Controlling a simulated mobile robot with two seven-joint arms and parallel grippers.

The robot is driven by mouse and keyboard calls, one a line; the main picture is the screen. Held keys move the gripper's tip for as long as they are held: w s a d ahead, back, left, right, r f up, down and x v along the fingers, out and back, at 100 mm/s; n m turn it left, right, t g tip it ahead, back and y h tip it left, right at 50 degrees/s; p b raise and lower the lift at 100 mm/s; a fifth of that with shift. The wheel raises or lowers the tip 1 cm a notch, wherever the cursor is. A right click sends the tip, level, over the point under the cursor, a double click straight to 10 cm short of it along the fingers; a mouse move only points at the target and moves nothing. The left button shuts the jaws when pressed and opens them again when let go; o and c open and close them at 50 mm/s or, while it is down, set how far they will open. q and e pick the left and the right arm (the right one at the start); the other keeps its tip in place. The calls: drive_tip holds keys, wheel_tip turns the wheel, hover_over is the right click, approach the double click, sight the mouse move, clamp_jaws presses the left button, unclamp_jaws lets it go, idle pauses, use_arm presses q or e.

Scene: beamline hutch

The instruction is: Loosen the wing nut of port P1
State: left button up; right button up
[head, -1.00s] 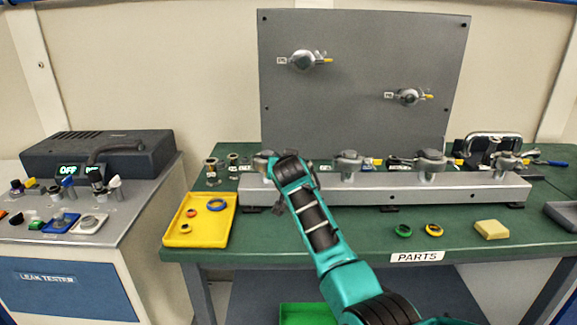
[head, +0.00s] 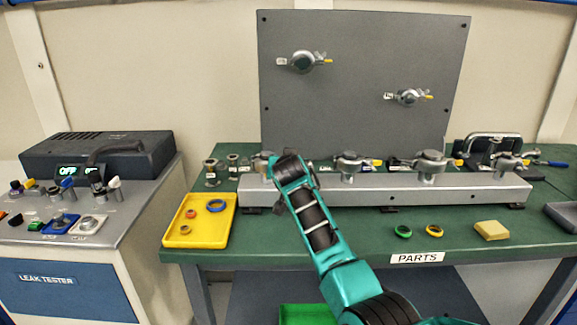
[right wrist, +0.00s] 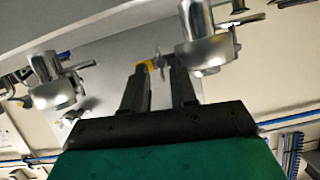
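The leftmost clamped port (head: 262,162) on the grey manifold bar is partly covered by my right arm; I take it for P1, though its label cannot be read. Its wing nut is hidden in the head view. In the right wrist view, a silver wing nut with a yellow end (right wrist: 158,64) shows at the fingertips of my right gripper (right wrist: 160,72). The fingers are apart, with the wing nut between or just beyond their tips. The yellow end is close to the left finger; contact cannot be told. My left gripper is out of view.
More clamped ports (head: 348,166) stand along the bar to the right. A grey panel (head: 365,60) with two clamped ports rises behind. A yellow tray (head: 185,238) with rings lies at left, and the leak tester (head: 98,155) stands further left. The front bench strip is mostly clear.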

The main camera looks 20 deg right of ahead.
drive_tip(key=shift+a+f, duration=0.15)
drive_tip(key=shift+f, duration=0.05)
